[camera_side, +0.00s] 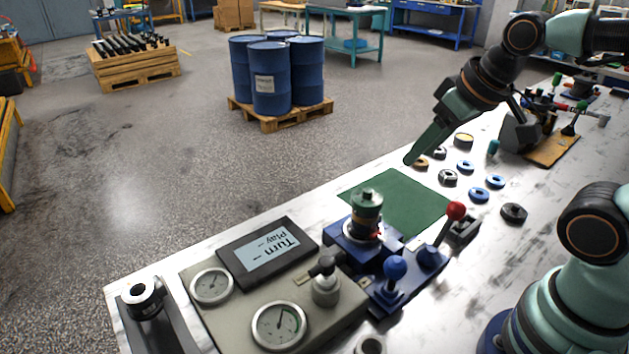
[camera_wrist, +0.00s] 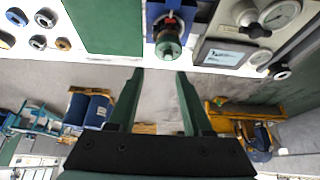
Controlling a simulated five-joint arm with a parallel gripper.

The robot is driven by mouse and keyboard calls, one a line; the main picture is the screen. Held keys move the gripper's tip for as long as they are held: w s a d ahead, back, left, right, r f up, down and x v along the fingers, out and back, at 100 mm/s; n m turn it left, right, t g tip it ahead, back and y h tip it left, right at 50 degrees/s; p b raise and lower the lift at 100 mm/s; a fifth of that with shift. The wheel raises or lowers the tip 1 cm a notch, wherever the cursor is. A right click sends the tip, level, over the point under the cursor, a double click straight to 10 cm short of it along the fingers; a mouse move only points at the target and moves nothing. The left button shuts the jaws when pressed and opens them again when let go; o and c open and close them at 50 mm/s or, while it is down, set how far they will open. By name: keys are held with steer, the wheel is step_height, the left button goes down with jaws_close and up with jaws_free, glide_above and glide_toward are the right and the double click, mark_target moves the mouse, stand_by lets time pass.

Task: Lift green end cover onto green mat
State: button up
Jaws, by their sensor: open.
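The green end cover (camera_side: 367,199) sits on top of the upright motor stack on a blue base (camera_side: 352,238). In the wrist view the cover (camera_wrist: 168,46) is just beyond my fingertips, slightly right of the middle. The green mat (camera_side: 408,207) lies flat on the bench behind the motor; its bare surface fills the upper left of the wrist view (camera_wrist: 103,25). My gripper (camera_wrist: 159,72) is open and empty, its two fingers apart. In the side view it is above the bench past the mat's far edge, apart from the cover; only one finger shows clearly there.
A gauge panel (camera_side: 235,310) with a screen (camera_side: 268,252) stands beside the motor. Red-knobbed (camera_side: 455,211) and blue-knobbed (camera_side: 395,267) levers rise near it. Several small rings, including a blue one (camera_side: 479,194), lie right of the mat. The mat is empty.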

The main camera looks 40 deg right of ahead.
steer(key=o, duration=0.8)
steer(key=m+g, duration=0.6)
steer(key=m, duration=1)
glide_above(368, 190)
step_height(368, 190, down, 12)
